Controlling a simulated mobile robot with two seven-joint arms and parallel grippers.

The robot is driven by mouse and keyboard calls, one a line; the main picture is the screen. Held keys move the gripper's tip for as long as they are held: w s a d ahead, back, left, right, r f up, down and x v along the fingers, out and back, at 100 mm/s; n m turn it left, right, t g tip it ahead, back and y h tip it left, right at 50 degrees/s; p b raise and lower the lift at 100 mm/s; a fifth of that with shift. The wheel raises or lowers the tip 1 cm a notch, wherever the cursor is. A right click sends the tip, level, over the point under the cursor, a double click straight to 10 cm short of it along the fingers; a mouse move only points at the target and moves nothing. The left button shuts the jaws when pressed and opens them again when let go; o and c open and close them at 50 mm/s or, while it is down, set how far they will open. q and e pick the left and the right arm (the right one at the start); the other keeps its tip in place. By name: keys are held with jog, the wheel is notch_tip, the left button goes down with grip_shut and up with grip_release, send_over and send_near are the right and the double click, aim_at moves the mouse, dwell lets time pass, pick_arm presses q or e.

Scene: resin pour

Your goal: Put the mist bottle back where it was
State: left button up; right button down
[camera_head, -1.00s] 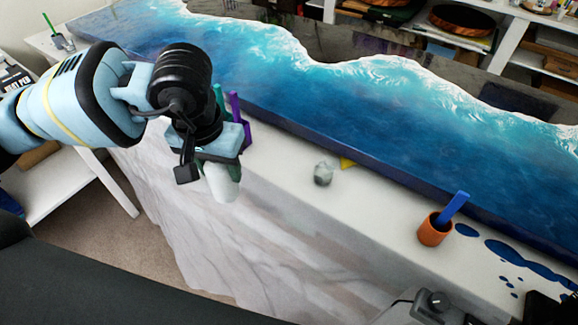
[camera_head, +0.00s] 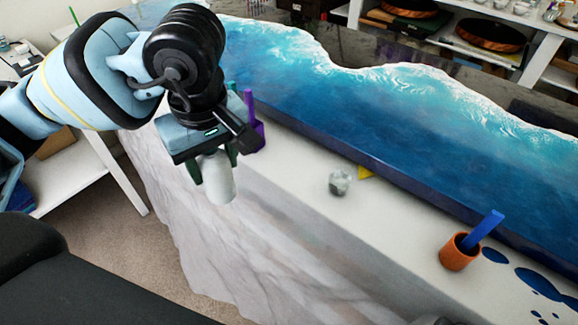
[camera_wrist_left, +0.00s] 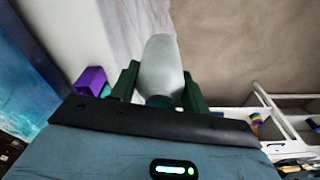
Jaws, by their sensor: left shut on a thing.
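The mist bottle (camera_head: 216,180) is a pale, whitish, rounded bottle. My left gripper (camera_head: 212,168) is shut on it and holds it near the long left part of the table's front edge. In the left wrist view the bottle (camera_wrist_left: 161,68) sits between the two dark green fingers (camera_wrist_left: 160,88), with a dark teal part at the gripper end. In that view carpet and the draped white cover lie behind it. The gripper body hides part of the bottle in the head view. My right gripper is not in view.
A purple cup (camera_head: 256,134) stands close behind the gripper; it also shows in the wrist view (camera_wrist_left: 91,81). A crumpled clear cup (camera_head: 340,183), a yellow piece (camera_head: 365,172) and an orange cup (camera_head: 459,253) with a blue stick are along the white strip (camera_head: 300,165). The blue resin slab (camera_head: 400,125) lies behind.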

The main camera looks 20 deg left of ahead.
pick_arm(q)
jog(key=shift+r+n, duration=0.15)
jog(key=shift+n, duration=0.25)
jog(key=shift+w, duration=0.1)
jog(key=w+d, duration=0.3)
jog(key=w, duration=0.3)
jog(key=w+d+f+p, duration=0.1)
jog(key=w+d, duration=0.3)
jog(key=w, duration=0.3)
jog(key=shift+w+f, duration=0.2)
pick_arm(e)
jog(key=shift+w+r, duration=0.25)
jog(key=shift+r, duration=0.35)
pick_arm(q)
jog(key=shift+w, duration=0.1)
notch_tip(320, 180, down, 3)
jog(key=shift+w+d+f+p, duration=0.1)
jog(key=shift+w+f+p, duration=0.1)
jog(key=shift+p, duration=0.15)
jog(key=shift+f, duration=0.1)
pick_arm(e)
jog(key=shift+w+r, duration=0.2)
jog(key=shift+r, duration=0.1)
